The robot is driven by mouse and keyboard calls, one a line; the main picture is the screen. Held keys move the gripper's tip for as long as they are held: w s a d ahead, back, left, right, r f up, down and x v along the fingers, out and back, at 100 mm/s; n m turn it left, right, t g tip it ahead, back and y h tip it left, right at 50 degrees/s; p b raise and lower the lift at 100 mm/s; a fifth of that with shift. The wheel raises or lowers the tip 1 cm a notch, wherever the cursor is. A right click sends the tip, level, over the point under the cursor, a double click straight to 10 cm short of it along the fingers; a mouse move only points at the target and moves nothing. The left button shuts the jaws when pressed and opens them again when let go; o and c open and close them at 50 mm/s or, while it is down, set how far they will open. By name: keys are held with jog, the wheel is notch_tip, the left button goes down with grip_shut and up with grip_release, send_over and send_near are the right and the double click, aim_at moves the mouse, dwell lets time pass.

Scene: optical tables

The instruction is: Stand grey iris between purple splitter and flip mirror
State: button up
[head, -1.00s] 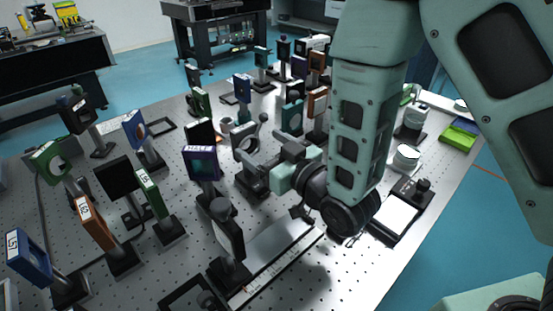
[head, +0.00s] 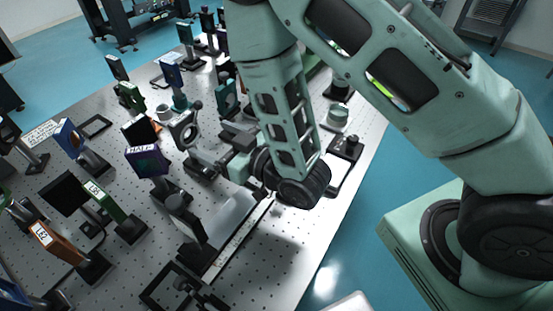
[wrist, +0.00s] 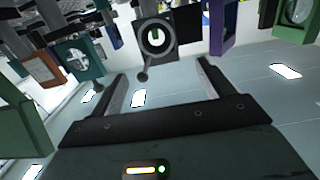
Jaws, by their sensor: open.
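The grey iris (head: 184,131), a ring with a small ball-ended lever, stands upright on a dark base in the head view. In the wrist view the iris (wrist: 156,38) appears upside down, just beyond the fingertips, lever pointing down. My gripper (head: 208,163) is beside it, with its fingertips partly hidden; in the wrist view my gripper (wrist: 162,70) is open and nothing is seen held. The purple splitter (head: 147,160) stands left of and nearer than the iris.
Orange (head: 57,243), green (head: 105,203) and blue (head: 70,138) mounts crowd the left. A flat pale plate (head: 232,212) lies right of the dark mount. A low flat frame (head: 160,300) lies at the front. The table's right edge is close to my arm.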

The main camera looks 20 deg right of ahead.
jog(key=s+d+r+g+h, duration=0.2)
jog(key=s+r+g+h, duration=0.1)
jog(key=s, duration=0.4)
jog(key=s+d+r+g+h, duration=0.3)
jog(key=s+g, duration=0.3)
jog(key=s, duration=0.1)
jog(key=s+d+r+n+g+h, duration=0.1)
jog(key=s+d+r+g+h, duration=0.1)
jog(key=s+g, duration=0.3)
jog(key=shift+s+d+r+h, duration=0.15)
jog(key=shift+s+r+h, duration=0.45)
jog(key=shift+s, duration=0.45)
